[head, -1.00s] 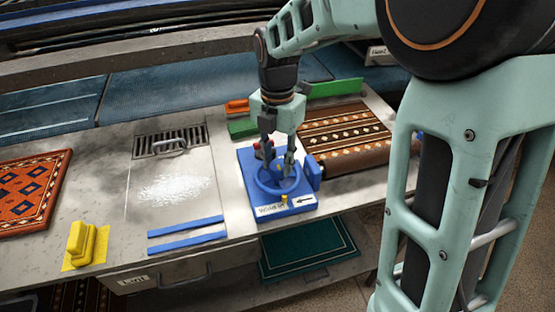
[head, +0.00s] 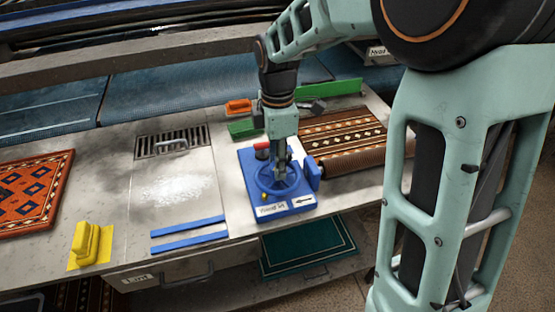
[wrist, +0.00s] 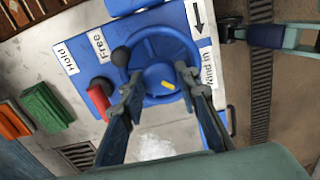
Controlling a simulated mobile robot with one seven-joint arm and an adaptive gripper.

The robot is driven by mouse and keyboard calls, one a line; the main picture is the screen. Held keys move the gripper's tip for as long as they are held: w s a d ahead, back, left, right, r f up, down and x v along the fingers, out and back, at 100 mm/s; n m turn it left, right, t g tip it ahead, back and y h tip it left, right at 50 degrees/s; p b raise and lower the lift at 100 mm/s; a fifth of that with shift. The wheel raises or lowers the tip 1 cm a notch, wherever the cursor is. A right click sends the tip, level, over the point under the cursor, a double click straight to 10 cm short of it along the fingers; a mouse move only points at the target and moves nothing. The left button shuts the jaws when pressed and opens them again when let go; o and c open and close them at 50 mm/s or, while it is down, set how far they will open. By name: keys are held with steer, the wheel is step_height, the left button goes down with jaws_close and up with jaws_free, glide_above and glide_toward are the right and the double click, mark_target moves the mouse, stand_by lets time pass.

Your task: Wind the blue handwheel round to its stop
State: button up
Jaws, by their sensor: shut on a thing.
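The blue handwheel (head: 264,186) lies flat on a blue base plate (head: 247,165) near the bench's front edge; it also shows in the wrist view (wrist: 187,46). It has a dark knob (wrist: 121,57) at its rim and a yellow mark (wrist: 168,85). My gripper (head: 280,173) points down over the wheel. In the wrist view its fingers (wrist: 158,82) straddle part of the wheel, and the knob stands outside them. The gripper is shut on the wheel; the exact contact is partly hidden. An arrow label (head: 303,201) lies on the plate's front.
A red lever (wrist: 98,98) stands beside the wheel, near labels reading Hold (wrist: 66,55) and Free (wrist: 101,43). A patterned rug with a rolled edge (head: 348,158) lies right of the plate. A yellow block (head: 92,245), blue strips (head: 188,234) and an orange rug (head: 35,190) lie left.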

steer(key=m, duration=0.6)
steer(key=shift+m, duration=0.3)
steer(key=m, duration=1.2)
steer(key=shift+m+p, duration=0.3)
steer(key=m, duration=0.6)
steer(key=m+p, duration=0.1)
steer(key=m, duration=0.5)
steer(key=shift+r+m, duration=0.1)
steer(key=shift+m, duration=0.2)
steer(key=m+p, duration=0.2)
steer(key=m, duration=0.4)
steer(key=m+p, duration=0.2)
steer(key=m, duration=0.2)
steer(key=shift+r, duration=0.1)
steer(key=m+p, duration=0.3)
steer(key=shift+m, duration=0.3)
steer(key=m+p, duration=0.2)
steer(key=m, duration=0.1)
steer(key=shift+p, duration=0.35)
steer(key=shift+m+p, duration=0.8)
steer(key=shift+m, duration=0.3)
steer(key=shift+w, duration=0.1)
